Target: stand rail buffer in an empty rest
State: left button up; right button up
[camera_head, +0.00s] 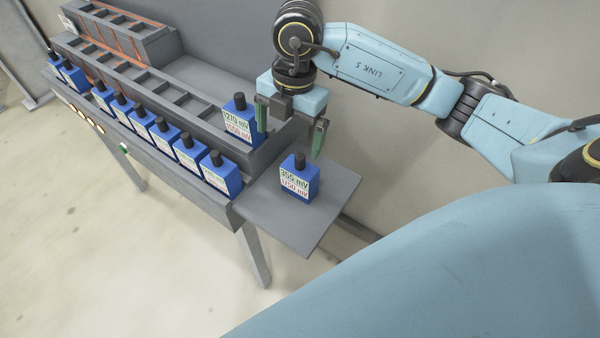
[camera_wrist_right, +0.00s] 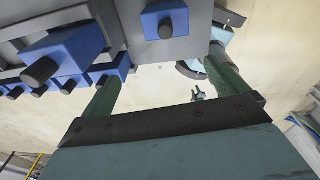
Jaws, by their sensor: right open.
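Several blue blocks with black knobs and white labels are in view; which one is the rail buffer I cannot tell. One block (camera_head: 299,181), labelled 355 mV and 1750 mV, stands upright alone on a grey side plate (camera_head: 316,226). Another block (camera_head: 241,124) stands at the near end of the slotted rack (camera_head: 196,110), whose other visible rests there look empty. My right gripper (camera_head: 291,130) is open and empty, above and behind the lone block. In the wrist view its fingers (camera_wrist_right: 163,88) are apart, with a blue block (camera_wrist_right: 166,22) beyond them. My left gripper is not in view.
A front row of several blue blocks (camera_head: 188,153) stands along the bench edge. A higher stepped rack (camera_head: 105,35) is at the back left. A wall is behind the bench. The side plate is bare around its block.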

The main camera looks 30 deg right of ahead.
aim_at(299, 167)
jog(key=shift+w+d+r+m+h, duration=0.1)
jog(key=shift+d+m+h, duration=0.1)
jog(key=shift+d, duration=0.3)
jog(key=shift+w+d+r+m+h, duration=0.1)
jog(key=shift+d+h, duration=0.1)
jog(key=shift+d, duration=0.25)
jog(key=shift+d+f, duration=0.25)
jog(key=shift+d, duration=0.05)
notch_tip(299, 167, down, 13)
jog(key=shift+s+r, duration=0.1)
jog(key=shift+s, duration=0.05)
jog(key=c, duration=1.3)
jog(key=shift+r, duration=0.2)
jog(key=shift+c, duration=0.7)
